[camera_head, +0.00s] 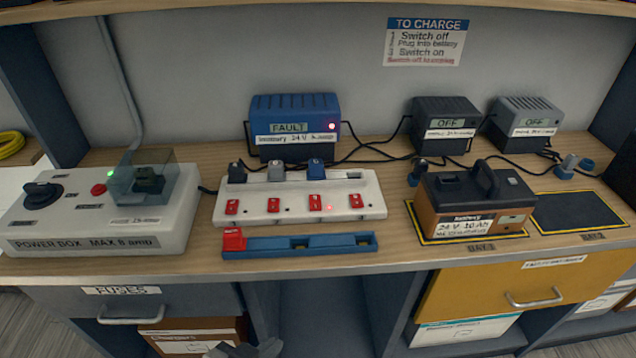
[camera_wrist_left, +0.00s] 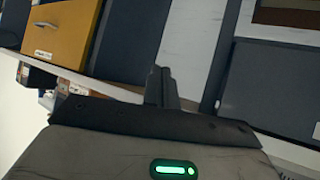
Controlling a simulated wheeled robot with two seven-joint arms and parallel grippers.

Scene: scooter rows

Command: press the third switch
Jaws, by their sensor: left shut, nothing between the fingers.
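The white power strip (camera_head: 255,190) lies on the wooden bench with a row of red switches along its front. The third switch from the left (camera_head: 315,202) is red, with a small red glow beside it; a blue plug (camera_head: 316,168) sits behind it. My left gripper (camera_head: 245,349) shows dark at the bottom edge of the head view, below the bench front and well apart from the strip. In the left wrist view its fingers (camera_wrist_left: 161,88) are together and empty, with drawers and cabinet fronts beyond. My right gripper is not in view.
A blue tray with a red block (camera_head: 233,239) lies in front of the strip. The power box (camera_head: 100,240) stands left, a battery (camera_head: 470,200) right. A blue charger (camera_head: 295,120) reading FAULT stands behind. The bench's front edge lies between my left gripper and the strip.

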